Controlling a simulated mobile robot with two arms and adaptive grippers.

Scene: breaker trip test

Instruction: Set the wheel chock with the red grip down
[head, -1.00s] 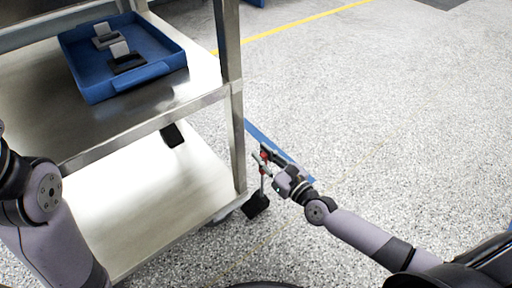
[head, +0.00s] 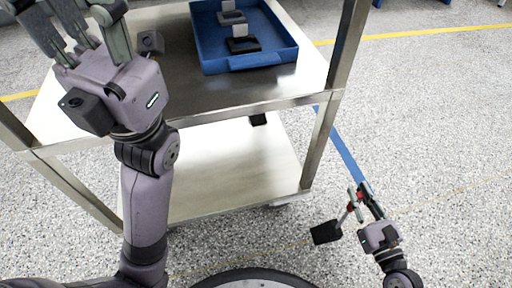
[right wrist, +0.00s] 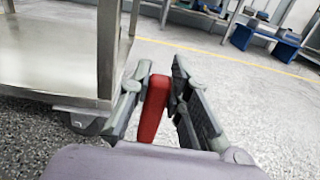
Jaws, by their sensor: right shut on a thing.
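The wheel chock (head: 326,233) is a black block on a thin rod with a red grip (head: 352,208). My right gripper (head: 362,194) is shut on the red grip, at lower right in the head view, beyond the cart's near right corner. The red grip also shows between the fingers in the right wrist view (right wrist: 152,110); the black block is hidden there. I cannot tell whether the block touches the floor. My left gripper (head: 88,32) is raised at upper left, its fingers apart and empty, partly cut by the top edge.
A metal cart (head: 225,165) stands in front of me with a caster (head: 285,204) at its near right corner. A blue tray (head: 262,62) with two small stands is on its upper shelf. A blue floor strip (head: 345,152) runs beside the cart. The speckled floor (head: 440,150) at right is clear.

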